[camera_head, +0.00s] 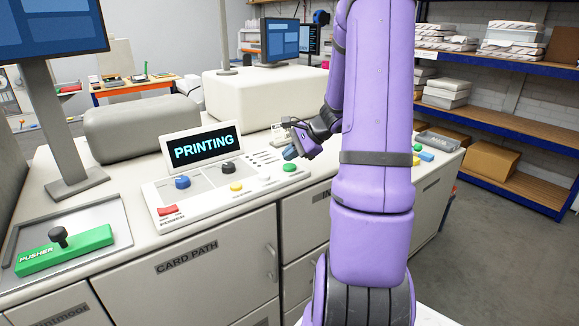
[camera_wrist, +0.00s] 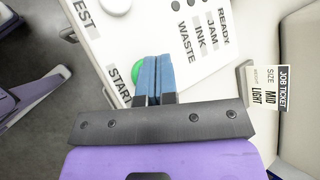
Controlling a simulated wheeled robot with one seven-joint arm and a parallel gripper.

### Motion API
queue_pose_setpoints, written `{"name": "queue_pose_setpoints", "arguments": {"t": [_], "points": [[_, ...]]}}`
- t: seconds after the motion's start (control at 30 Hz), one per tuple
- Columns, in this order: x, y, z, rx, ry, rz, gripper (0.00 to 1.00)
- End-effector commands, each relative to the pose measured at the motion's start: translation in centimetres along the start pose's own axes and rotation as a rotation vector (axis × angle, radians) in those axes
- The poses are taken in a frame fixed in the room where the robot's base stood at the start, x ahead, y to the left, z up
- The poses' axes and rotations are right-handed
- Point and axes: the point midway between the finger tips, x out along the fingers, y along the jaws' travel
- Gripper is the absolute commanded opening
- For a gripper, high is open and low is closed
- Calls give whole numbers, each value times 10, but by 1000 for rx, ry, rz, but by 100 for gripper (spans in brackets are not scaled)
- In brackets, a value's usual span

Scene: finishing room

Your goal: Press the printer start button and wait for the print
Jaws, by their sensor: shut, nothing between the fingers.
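The printer's control panel (camera_head: 230,182) lies on the counter at the centre left. Its display (camera_head: 207,148) reads PRINTING. The green start button (camera_head: 290,167) is at the panel's right end. In the wrist view the green button (camera_wrist: 139,75), beside the word START, is partly hidden by my fingers. My gripper (camera_head: 288,153) is shut and empty, its blue fingertips (camera_wrist: 155,60) close over or beside the button. I cannot tell whether they touch it.
A green pusher (camera_head: 64,250) sits in a tray at left. A job ticket (camera_wrist: 265,87) shows at right in the wrist view. Shelves (camera_head: 500,125) stand at right.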

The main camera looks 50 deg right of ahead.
Motion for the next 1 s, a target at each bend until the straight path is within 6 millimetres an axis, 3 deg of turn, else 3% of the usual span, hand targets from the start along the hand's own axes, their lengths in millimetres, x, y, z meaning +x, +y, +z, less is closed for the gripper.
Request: {"name": "queue_pose_setpoints", "arguments": {"t": [0.63, 1.0], "points": [[-32, -24, 24, -2, 0, -1, 0], [-35, -25, 25, 0, 0, 0, 0]]}}
